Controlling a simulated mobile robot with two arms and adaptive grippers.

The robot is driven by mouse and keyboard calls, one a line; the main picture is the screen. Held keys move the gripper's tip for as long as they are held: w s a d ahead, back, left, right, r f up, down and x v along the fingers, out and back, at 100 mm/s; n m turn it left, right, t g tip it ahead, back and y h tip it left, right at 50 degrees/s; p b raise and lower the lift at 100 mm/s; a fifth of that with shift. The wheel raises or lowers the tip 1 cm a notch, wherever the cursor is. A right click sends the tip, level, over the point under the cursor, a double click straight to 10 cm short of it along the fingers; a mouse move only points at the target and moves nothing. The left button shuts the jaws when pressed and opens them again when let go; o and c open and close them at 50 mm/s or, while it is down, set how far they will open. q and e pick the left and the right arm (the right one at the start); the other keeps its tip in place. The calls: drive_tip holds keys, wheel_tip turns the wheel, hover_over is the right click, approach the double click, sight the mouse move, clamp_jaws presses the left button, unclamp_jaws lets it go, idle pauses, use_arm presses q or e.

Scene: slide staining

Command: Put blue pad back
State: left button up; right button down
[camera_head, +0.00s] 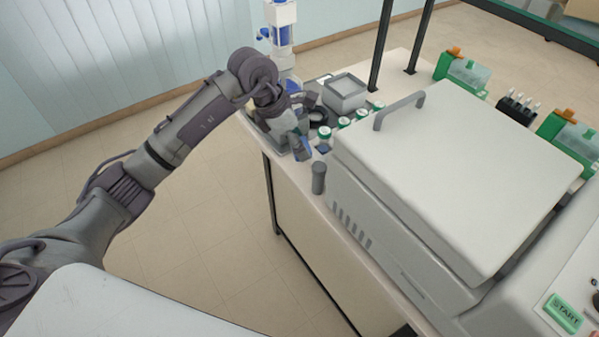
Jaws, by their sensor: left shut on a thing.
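My left gripper (299,136) reaches over the far left end of the bench, above a grey tray. It is shut on a small blue pad (304,149), which shows at its fingertips. The fingers and wrist hide part of the pad. I cannot tell whether the pad touches the tray or the bench below it. My right gripper is not in this view.
Several white jars with green bands, such as this one (324,134), stand right of the gripper. A grey square container (345,93) stands behind. A large white machine (450,165) with a handled lid fills the bench to the right. A dark grey cylinder (319,178) stands near the bench edge.

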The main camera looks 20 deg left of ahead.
use_arm(q)
drive_tip(key=n, duration=0.1)
drive_tip(key=w+n, duration=0.2)
drive_tip(key=shift+a+f+t+y, duration=0.25)
drive_tip(key=shift+a+t+y, duration=0.05)
drive_tip(key=shift+t, duration=0.1)
drive_tip(key=shift+w+a+f+n, duration=0.1)
drive_tip(key=shift+w+a+n, duration=0.1)
drive_tip(key=shift+w+n, duration=0.15)
drive_tip(key=shift+f, duration=0.35)
drive_tip(key=p, duration=0.2)
hover_over(303, 170)
drive_tip(key=s+a, duration=0.1)
wheel_tip(303, 170, down, 5)
drive_tip(key=shift+s, duration=0.1)
wheel_tip(303, 170, down, 4)
drive_tip(key=shift+f, duration=0.2)
drive_tip(key=o, duration=1)
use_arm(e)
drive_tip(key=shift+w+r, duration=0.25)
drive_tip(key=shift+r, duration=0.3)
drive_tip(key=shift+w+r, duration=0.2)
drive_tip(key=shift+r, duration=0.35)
